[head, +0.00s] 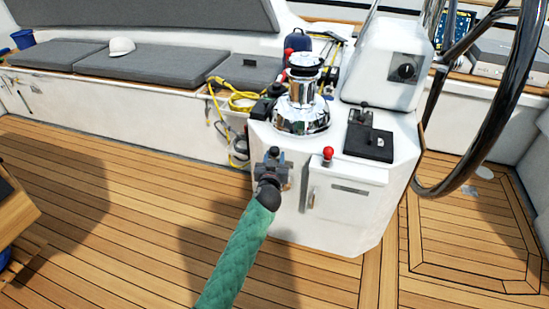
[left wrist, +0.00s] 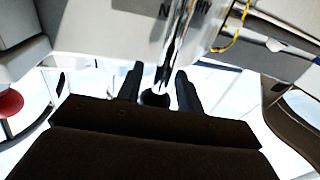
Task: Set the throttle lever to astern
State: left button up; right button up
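A chrome lever (left wrist: 178,45) with a dark round knob (left wrist: 155,98) shows in the left wrist view, below a plate with partly cut-off lettering that includes an N. My left gripper (left wrist: 160,88) has its two dark fingers apart, one on each side of the knob, with light showing between. In the head view my left gripper (head: 272,162) is at the front left of the white pedestal (head: 345,215) and hides most of this lever. My right gripper is not in view.
A red-knobbed lever (head: 328,154) stands close to the right of my left gripper; its red ball shows in the left wrist view (left wrist: 10,102). A chrome winch (head: 302,100), a black control box (head: 368,143) and the steering wheel (head: 500,95) are nearby.

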pick_arm(q)
grip_shut()
jog(key=d+m+b, duration=0.1)
jog(key=s+d+m+b, duration=0.1)
jog(key=d, duration=0.1)
jog(key=d+f+m+b, duration=0.1)
jog(key=shift+s+d+t, duration=0.2)
jog(key=shift+t, duration=0.1)
jog(key=shift+s+d+r+m, duration=0.15)
jog(key=shift+d+m, duration=0.25)
jog(key=shift+m, duration=0.2)
grip_release()
jog(key=shift+s, duration=0.1)
